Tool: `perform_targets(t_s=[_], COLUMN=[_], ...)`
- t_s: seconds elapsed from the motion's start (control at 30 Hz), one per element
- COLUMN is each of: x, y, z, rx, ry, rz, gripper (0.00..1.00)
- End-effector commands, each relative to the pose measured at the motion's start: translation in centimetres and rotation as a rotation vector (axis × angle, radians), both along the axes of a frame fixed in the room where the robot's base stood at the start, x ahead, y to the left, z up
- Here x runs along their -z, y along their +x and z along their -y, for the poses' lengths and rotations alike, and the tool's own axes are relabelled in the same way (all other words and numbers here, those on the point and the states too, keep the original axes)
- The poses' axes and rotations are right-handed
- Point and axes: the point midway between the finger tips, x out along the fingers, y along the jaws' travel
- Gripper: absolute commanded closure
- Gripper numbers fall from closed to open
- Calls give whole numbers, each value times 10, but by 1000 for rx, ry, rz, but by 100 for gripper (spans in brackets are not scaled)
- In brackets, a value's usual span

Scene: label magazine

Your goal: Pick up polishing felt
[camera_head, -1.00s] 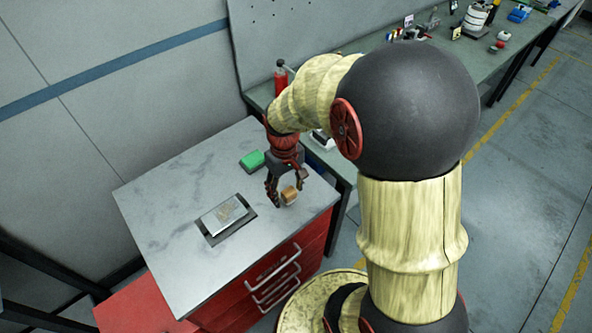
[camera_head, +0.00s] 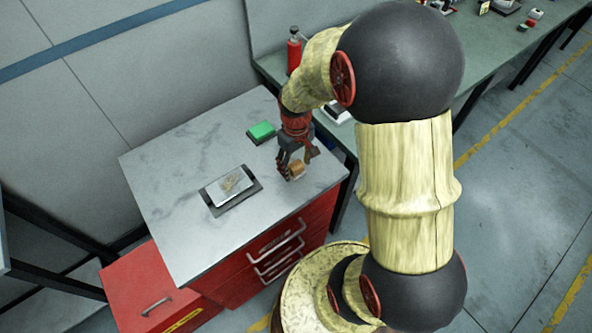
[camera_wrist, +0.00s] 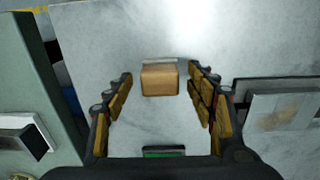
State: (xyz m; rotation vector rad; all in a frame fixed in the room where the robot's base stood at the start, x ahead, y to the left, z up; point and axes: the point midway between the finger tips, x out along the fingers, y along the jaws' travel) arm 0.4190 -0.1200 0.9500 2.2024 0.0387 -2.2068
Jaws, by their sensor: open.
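A small tan block (camera_head: 297,171), which I take to be the polishing felt, sits on the grey marbled top near its right edge. In the wrist view the tan block (camera_wrist: 160,80) shows a pale strip along its far side. My gripper (camera_head: 291,172) points down over it and is open. In the wrist view my gripper's fingers (camera_wrist: 160,86) stand to the left and right of the block, with a visible gap on each side. The head view partly hides the block behind a finger.
A green block (camera_head: 262,131) lies behind the gripper on the marbled top (camera_head: 180,160). A metal plate on a dark base (camera_head: 230,187) lies to the left. Red drawers (camera_head: 275,250) are below. A green bench (camera_head: 490,60) stands behind to the right.

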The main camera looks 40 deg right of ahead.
Motion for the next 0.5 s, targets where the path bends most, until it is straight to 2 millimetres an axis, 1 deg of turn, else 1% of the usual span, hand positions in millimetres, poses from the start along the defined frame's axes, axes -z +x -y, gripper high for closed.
perform_targets(t_s=[0.03,0.07,0.27,0.5], x=[6,7,6,6], y=[0,0,1,1], z=[0,0,0,0], rx=[0,0,0,0], ry=[0,0,-1,-1], rz=[0,1,2,2], gripper=[44,44,44,57])
